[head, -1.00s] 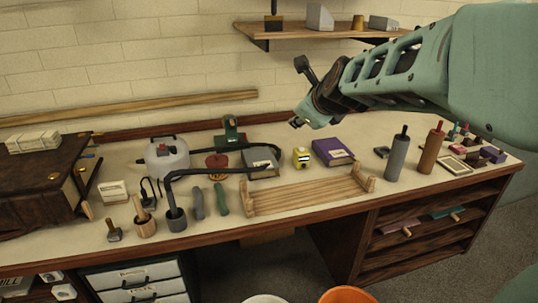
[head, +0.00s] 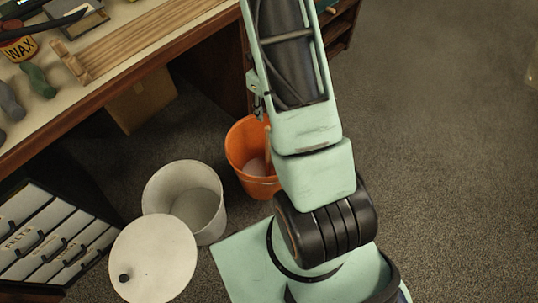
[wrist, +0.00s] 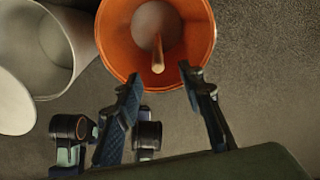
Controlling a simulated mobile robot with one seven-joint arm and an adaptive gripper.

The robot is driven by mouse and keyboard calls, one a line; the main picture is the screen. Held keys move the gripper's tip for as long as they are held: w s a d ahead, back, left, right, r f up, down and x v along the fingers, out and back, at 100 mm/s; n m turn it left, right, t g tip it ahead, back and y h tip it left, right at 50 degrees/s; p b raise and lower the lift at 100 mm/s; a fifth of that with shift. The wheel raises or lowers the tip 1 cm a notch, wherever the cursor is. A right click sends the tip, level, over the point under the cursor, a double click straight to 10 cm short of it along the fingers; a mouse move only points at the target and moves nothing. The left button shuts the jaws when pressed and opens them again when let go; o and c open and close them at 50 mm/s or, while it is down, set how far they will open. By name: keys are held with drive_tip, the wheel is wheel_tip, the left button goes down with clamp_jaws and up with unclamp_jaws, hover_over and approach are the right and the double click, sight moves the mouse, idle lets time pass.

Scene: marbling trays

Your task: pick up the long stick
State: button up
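A wooden stick (wrist: 158,55) stands in an orange bucket (wrist: 122,42), its near end pointing up toward the wrist camera. In the head view the stick (head: 268,148) shows as a thin pale strip inside the bucket (head: 240,155), partly hidden by my arm. My gripper (wrist: 161,78) is open and empty. In the wrist view the stick's end appears just beyond the gap between the fingertips, and no contact shows. The gripper is mostly hidden behind my arm in the head view. How deep the stick reaches is unclear.
A white bin (head: 155,190) stands left of the orange bucket, with a round white lid (head: 150,262) in front. The wooden workbench (head: 130,62) and a drawer unit (head: 50,235) are at left. A cardboard box (head: 140,105) sits under the bench. The floor (head: 430,130) at right is clear.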

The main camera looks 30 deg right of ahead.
drive_tip(key=shift+s+d+f, duration=0.1)
drive_tip(key=shift+s+f, duration=0.15)
drive_tip(key=shift+f, duration=0.4)
drive_tip(key=shift+s+d+f, duration=0.1)
drive_tip(key=shift+s+f, duration=0.15)
drive_tip(key=shift+f, duration=0.35)
wheel_tip(320, 180, down, 10)
drive_tip(key=b, duration=0.3)
drive_tip(key=shift+a+b, duration=0.25)
drive_tip(key=shift+b, duration=0.05)
drive_tip(key=shift+s+r, duration=0.1)
clamp_jaws()
